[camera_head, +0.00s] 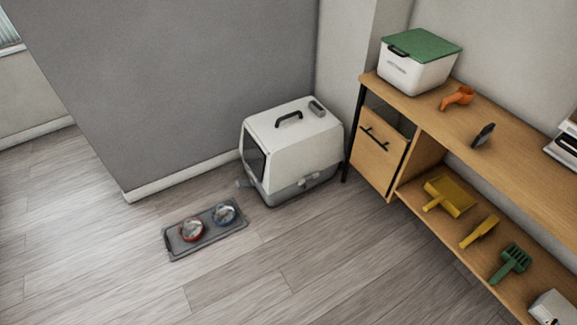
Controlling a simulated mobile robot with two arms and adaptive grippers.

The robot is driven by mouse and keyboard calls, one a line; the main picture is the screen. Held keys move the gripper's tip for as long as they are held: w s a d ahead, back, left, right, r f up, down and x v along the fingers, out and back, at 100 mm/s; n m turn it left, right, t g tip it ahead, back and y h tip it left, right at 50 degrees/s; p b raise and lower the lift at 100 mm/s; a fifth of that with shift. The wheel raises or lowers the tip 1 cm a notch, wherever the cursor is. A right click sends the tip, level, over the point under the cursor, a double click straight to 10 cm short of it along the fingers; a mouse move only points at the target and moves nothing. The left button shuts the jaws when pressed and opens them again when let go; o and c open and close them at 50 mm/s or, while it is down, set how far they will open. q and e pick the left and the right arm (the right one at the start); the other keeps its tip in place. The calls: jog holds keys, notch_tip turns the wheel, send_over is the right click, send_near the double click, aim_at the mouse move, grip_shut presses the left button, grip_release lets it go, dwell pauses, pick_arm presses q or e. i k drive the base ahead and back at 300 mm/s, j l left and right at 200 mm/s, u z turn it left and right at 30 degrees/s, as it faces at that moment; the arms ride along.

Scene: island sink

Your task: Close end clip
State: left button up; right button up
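A small dark clip-like object (483,135) lies on the top board of the wooden shelf unit (545,185). I cannot tell whether it is the end clip, or whether it is open or shut. A white and grey covered litter box (293,145) stands on the floor by the grey wall. Small grey latch-like parts (308,182) show along its lower front side, too small to read their state. Neither of my grippers is in view.
A white bin with a green lid (420,60) and an orange scoop (458,97) are on the top board. A yellow dustpan (449,196), yellow brush (480,232) and green scoop (511,262) lie below. A grey tray (177,250) holds two bowls. The front floor is clear.

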aim_at(251, 183)
jog(key=j+z, duration=0.25)
jog(key=j, duration=0.6)
jog(key=j+z, duration=0.25)
jog(key=j, duration=0.55)
jog(key=i+j+z, duration=0.2)
jog(key=i+j, duration=0.1)
jog(key=j, duration=0.05)
